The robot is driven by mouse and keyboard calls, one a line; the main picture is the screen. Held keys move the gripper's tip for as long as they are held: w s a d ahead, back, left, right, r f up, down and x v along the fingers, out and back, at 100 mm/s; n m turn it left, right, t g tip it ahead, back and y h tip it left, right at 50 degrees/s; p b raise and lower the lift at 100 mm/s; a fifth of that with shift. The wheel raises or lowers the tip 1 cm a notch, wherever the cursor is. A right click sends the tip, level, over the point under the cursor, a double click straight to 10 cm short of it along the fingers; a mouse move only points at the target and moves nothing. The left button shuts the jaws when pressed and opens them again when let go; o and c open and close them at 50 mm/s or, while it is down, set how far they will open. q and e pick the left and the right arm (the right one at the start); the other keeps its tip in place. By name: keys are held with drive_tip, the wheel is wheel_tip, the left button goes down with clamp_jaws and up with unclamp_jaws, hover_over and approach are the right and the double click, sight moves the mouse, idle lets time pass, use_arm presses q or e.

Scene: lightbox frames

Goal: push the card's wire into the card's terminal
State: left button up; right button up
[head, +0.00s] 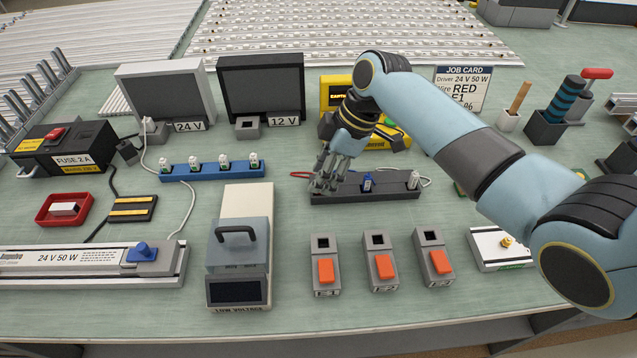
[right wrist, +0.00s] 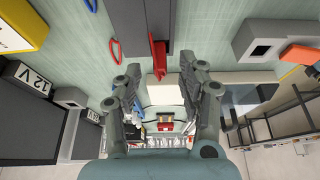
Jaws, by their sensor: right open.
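The job card (head: 462,88) stands at the back right and reads Driver 24 V 50 W, wire RED; its last line is partly hidden by my arm. The dark wire rack (head: 395,190) holds a blue-ended and a white-ended wire. A red wire loop (head: 299,174) shows at its left end. In the right wrist view the red wire end (right wrist: 158,55) stands at the rack's end. My right gripper (head: 325,182) is open above it, with the red end between its fingertips in the picture. Three grey terminals (head: 325,265) with orange levers stand in front. My left gripper is out of view.
A grey box with a black handle (head: 238,250) stands left of the terminals. A blue strip with several white plugs (head: 210,170) lies behind it. A white block with a brass knob (head: 500,250) is at the right. Bare mat lies between rack and terminals.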

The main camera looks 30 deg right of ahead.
drive_tip(key=shift+w+a+f, duration=0.1)
drive_tip(key=shift+a+f, duration=0.15)
drive_tip(key=shift+f, duration=0.35)
drive_tip(key=shift+a+f, duration=0.1)
drive_tip(key=shift+f, duration=0.3)
drive_tip(key=shift+c, duration=1.4)
drive_tip(key=c, duration=0.4)
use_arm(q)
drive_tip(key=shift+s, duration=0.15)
use_arm(e)
clamp_jaws()
